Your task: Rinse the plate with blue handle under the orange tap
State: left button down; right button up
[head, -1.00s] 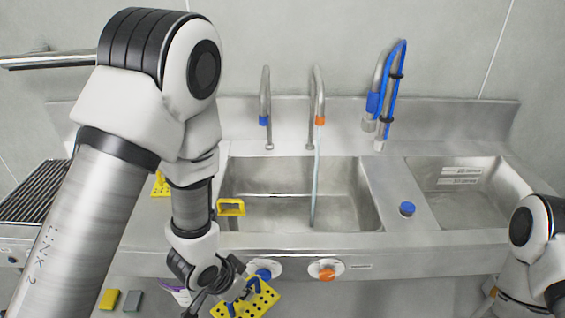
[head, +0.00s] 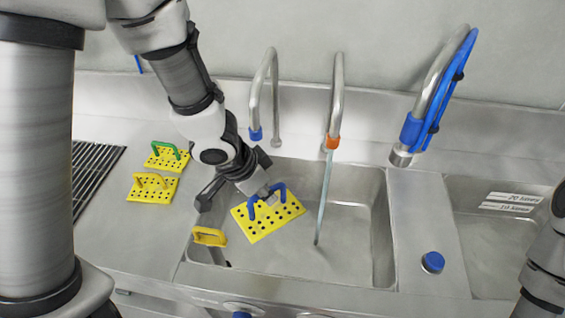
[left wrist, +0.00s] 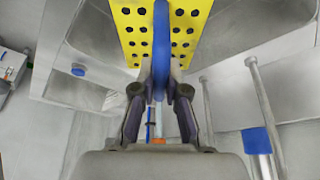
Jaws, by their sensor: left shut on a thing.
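The yellow perforated plate with the blue handle (head: 258,224) is held over the left part of the sink basin (head: 352,262). My left gripper (head: 268,196) is shut on its blue handle, which also shows between the fingers in the left wrist view (left wrist: 161,45). The orange tap (head: 333,142) stands at the back of the basin, and a thin stream of water (head: 323,200) falls from it. The plate is left of the stream and apart from it in the head view. My right gripper is out of view.
A blue-banded tap (head: 256,133) stands left of the orange one, and a blue hose tap (head: 411,130) to the right. A green-handled plate (head: 157,162) and a yellow-handled plate (head: 142,196) lie on the left counter.

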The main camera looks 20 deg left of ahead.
pick_arm(q)
jog(key=shift+w+d+r, duration=0.1)
jog(key=shift+s+d+r+p, duration=0.45)
jog(key=shift+d+p, duration=0.15)
jog(key=shift+p, duration=0.2)
jog(key=p, duration=0.2)
send_over(290, 197)
jog(key=shift+f, duration=0.85)
jog(key=w+d+f+p, duration=0.1)
jog(key=w+d+p, duration=0.2)
jog(key=w+p, duration=0.2)
jog(key=shift+w+f, duration=0.15)
jog(key=shift+w, duration=0.2)
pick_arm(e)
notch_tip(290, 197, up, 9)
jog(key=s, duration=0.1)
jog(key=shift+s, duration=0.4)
pick_arm(q)
jog(key=shift+a+f, duration=0.1)
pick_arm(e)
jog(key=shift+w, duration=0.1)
pick_arm(q)
jog(key=shift+s+d, duration=0.25)
jog(key=shift+d, duration=0.35)
